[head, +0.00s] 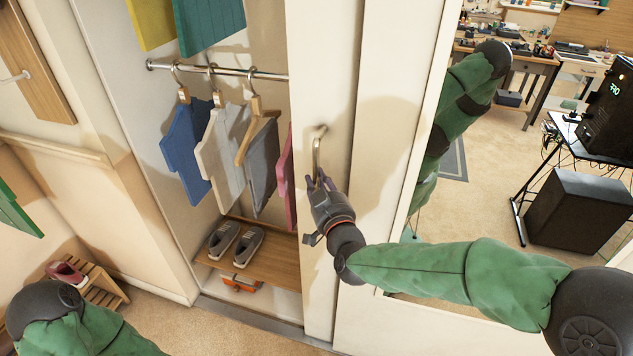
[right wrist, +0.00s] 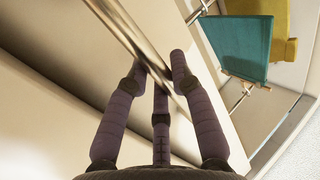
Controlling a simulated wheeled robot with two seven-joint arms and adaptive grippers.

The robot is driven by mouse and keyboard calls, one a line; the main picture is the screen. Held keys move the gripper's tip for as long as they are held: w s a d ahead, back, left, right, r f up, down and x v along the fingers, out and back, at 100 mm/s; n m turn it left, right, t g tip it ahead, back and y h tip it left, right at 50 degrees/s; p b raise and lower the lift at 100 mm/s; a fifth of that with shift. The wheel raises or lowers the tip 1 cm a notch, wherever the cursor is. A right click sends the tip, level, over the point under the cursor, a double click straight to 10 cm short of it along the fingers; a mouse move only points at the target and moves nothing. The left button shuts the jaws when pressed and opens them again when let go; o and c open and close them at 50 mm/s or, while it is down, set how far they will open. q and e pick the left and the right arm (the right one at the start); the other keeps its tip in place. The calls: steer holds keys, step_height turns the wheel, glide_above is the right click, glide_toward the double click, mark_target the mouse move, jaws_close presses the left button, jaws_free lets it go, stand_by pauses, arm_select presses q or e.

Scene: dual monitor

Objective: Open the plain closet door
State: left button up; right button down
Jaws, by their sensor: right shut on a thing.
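The plain cream closet door (head: 322,60) stands in the middle of the head view. The closet's interior shows through a wide gap to its left. A metal bar handle (head: 317,150) sits upright on the door. My right gripper (head: 319,183) is shut on the lower part of this handle. In the right wrist view, its dark fingers (right wrist: 162,85) close around the shiny handle bar (right wrist: 135,38). Of my left arm, only a green and black part shows at the bottom left of the head view; its gripper is out of view.
Inside the closet, several garments (head: 185,155) hang from a metal rail (head: 228,70). Grey shoes (head: 235,242) stand on a wooden shelf (head: 268,259) below. A mirror panel (head: 470,200) to the right reflects my arm and the room. A small wooden rack (head: 103,287) stands at the lower left.

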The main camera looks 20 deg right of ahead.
steer(key=c, duration=1.1)
jaws_free()
steer(key=shift+o, duration=0.2)
steer(key=s, duration=1.2)
steer(key=shift+a, duration=0.25)
